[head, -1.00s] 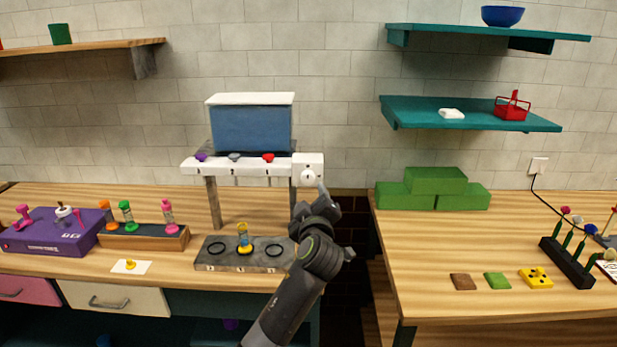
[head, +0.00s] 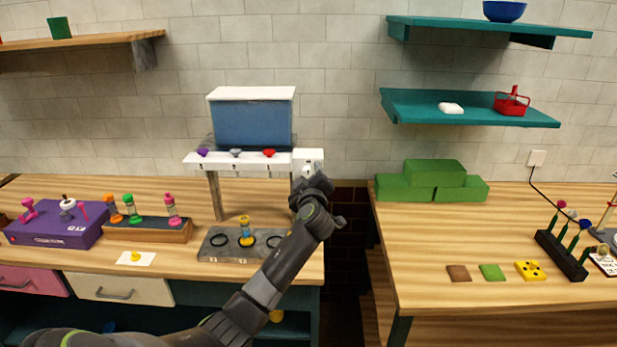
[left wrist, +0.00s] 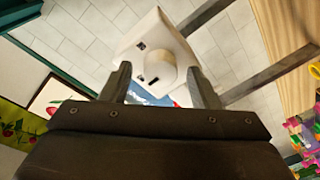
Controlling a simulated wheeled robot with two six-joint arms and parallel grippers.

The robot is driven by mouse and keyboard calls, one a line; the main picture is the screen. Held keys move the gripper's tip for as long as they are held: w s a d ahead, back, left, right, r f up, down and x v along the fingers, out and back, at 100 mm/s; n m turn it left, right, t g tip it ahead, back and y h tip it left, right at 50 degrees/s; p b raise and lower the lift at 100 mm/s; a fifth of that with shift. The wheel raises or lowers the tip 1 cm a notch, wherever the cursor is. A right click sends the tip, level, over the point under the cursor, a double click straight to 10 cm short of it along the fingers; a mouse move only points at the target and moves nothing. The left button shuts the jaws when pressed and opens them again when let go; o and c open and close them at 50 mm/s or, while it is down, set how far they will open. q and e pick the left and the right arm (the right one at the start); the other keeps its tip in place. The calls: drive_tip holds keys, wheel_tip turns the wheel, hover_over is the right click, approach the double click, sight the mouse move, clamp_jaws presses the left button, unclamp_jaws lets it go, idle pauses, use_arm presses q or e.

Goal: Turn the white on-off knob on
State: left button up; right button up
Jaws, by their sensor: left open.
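The white knob (head: 308,168) sits on the front of a white box (head: 308,155) at the right end of the dispenser's white rail. In the left wrist view the knob (left wrist: 161,67) shows as a round white cap on the white box (left wrist: 150,28), with small dark marks beside it. My left gripper (head: 309,181) is just in front of and below the knob and partly hides it. My right gripper is not in view.
The dispenser has a blue tank (head: 252,124) and purple, grey and red valves along its rail (head: 220,163). A wooden rack (head: 150,232) holds hourglasses at left. Green blocks (head: 435,187) stand right of the gap.

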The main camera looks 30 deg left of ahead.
use_arm(q)
drive_tip(key=c, duration=1)
drive_tip(key=shift+o, duration=0.2)
